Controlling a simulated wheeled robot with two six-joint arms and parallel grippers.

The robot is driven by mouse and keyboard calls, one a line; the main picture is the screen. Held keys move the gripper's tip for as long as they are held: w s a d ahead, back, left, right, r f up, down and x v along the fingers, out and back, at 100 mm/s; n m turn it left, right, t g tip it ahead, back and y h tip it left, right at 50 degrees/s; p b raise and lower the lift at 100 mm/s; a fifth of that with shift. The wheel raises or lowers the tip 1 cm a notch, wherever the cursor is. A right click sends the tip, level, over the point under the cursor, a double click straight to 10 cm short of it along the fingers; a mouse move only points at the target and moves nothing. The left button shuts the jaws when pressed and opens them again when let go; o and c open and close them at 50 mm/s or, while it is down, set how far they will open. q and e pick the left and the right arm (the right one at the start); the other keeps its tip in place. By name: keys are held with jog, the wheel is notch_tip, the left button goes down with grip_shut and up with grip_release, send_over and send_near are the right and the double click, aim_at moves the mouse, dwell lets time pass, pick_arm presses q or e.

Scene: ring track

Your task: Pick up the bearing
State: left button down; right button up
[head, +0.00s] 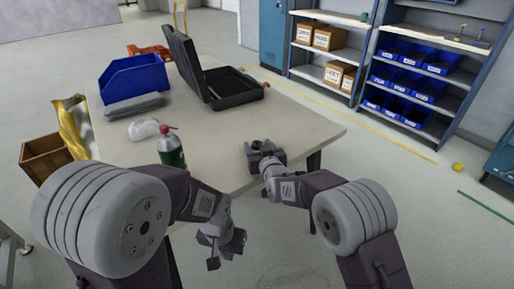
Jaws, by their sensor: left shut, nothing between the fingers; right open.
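My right gripper (265,150) is open over the table, near its right edge. A small dark rounded piece (257,144) shows at its fingers and may be the bearing; it is too small and too covered by the gripper to be sure, or to tell whether the fingers touch it. My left gripper (227,255) is shut and empty, lower in the view, off the table's near edge.
The table (300,125) also holds a blue bin (135,78), an open black case (225,85), a dark green bottle with a red cap (171,150) and a crumpled white item (143,129). Shelves (410,80) stand beyond; bare tabletop lies right of the case.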

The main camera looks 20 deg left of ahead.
aim_at(259, 145)
jog(key=shift+w+a, duration=0.1)
jog(key=shift+w, duration=0.05)
grip_shut()
jog(key=shift+r, duration=0.15)
jog(key=r+p, duration=0.1)
jog(key=r, duration=0.1)
jog(key=r+p, duration=0.1)
jog(key=r, duration=0.1)
jog(key=shift+w+d+r, duration=0.1)
jog(key=shift+d+r, duration=0.1)
jog(key=shift+r, duration=0.15)
jog(key=w+d+r+p, duration=0.3)
jog(key=w+d+r, duration=0.3)
jog(key=d, duration=0.3)
jog(key=shift+w, duration=0.45)
